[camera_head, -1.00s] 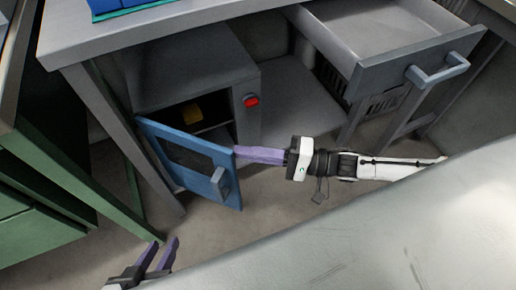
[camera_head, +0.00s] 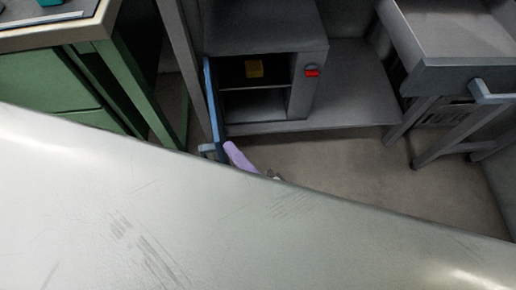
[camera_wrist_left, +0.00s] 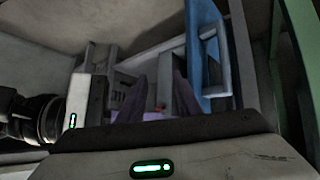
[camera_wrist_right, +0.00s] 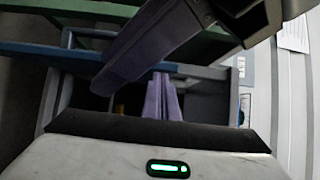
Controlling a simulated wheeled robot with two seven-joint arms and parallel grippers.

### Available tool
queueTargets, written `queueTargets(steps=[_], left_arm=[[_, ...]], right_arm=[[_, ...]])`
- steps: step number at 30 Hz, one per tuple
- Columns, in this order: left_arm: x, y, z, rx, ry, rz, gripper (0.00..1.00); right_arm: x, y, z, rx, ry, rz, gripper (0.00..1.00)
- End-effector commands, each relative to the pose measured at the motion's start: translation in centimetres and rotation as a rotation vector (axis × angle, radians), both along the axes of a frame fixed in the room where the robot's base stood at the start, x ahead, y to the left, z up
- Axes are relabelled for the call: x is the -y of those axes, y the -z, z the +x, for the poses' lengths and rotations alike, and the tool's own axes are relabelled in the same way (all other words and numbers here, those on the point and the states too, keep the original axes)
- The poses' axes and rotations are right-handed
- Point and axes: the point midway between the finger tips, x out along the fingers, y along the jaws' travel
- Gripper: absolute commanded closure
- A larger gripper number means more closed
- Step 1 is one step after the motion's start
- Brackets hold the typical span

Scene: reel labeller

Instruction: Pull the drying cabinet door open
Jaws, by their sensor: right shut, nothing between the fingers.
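My left gripper (camera_wrist_left: 165,95) is out of the head view. In the left wrist view its fingers stand apart and empty, near the blue door.
A green cabinet (camera_head: 50,85) stands at the left. Floor (camera_head: 350,170) is clear before the cabinet.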

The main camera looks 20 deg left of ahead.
Motion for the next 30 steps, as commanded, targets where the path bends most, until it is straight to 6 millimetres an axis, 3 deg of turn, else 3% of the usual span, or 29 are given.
queueTargets(steps=[6,18,22,26,30], left_arm=[[0.1,-0.3,0.0,0.007,-0.001,-0.007,0.69],[0.1,-0.4,0.0,0.006,-0.002,-0.007,0.69],[0.1,-0.4,-0.1,0.003,-0.001,-0.006,0.69],[0.1,-0.2,-0.3,-0.004,0.001,-0.002,0.69],[0.0,-0.9,-0.1,-0.003,0.005,0.007,0.69]], right_arm=[[-0.9,0.0,-0.3,0.001,-0.014,-0.001,1.0],[-0.6,0.0,-0.2,0.0,-0.011,-0.001,1.0],[0.8,0.0,0.4,0.002,-0.008,-0.004,1.0],[3.4,0.0,1.3,0.003,-0.001,-0.006,1.0],[5.7,-0.1,0.1,-0.001,0.001,-0.004,1.0]])
